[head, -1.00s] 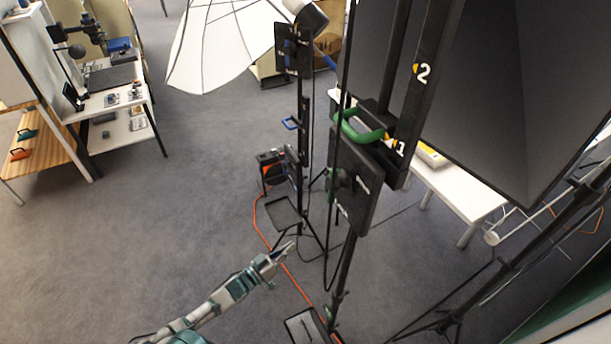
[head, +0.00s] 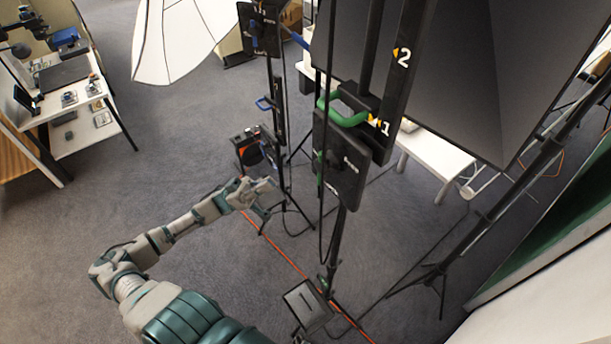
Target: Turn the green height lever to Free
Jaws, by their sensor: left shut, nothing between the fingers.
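A green handle (head: 343,114) sits on a black bracket of the near stand, beside a vertical bar marked 1 and 2. Yellow pointers show at both numbers. Below it is a black plate (head: 343,165) with small white lettering too small to read. A dark part on the plate's face and a bit of green at its left edge show. I cannot tell which part is the height lever or its setting. My left gripper (head: 265,190) is shut and empty, left of and slightly below the plate, apart from it. My right gripper is out of view.
A large dark panel (head: 470,75) fills the upper right. An orange cable (head: 288,263) crosses the floor. A white table (head: 435,155) stands behind. Open carpet lies left.

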